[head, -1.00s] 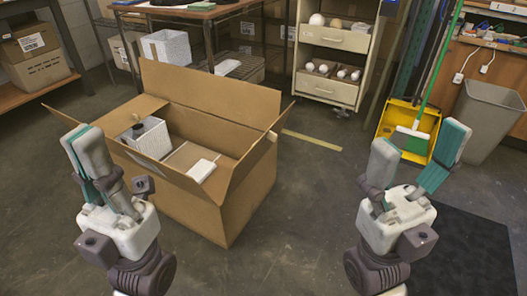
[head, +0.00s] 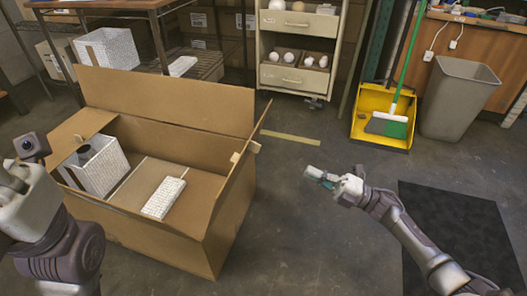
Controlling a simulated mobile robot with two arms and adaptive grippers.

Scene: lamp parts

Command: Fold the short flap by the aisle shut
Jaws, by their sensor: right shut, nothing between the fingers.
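An open cardboard box (head: 170,240) stands on the floor at centre left. Its right short flap (head: 238,165) stands up and leans outward beside the open floor. The left short flap (head: 75,135) is also open, and the long back flap (head: 165,103) stands upright. My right gripper (head: 318,175) is shut and empty, in the air to the right of the box, apart from the right short flap. My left gripper (head: 14,190) is at the left picture edge, beside the box.
Inside the box are a white patterned carton (head: 98,168) and a smaller white box (head: 163,198). A drawer cabinet (head: 298,45), yellow dustpan (head: 383,118), grey bin (head: 458,98) and wooden table (head: 120,5) stand behind. A dark mat (head: 460,235) lies at right. Floor right of the box is clear.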

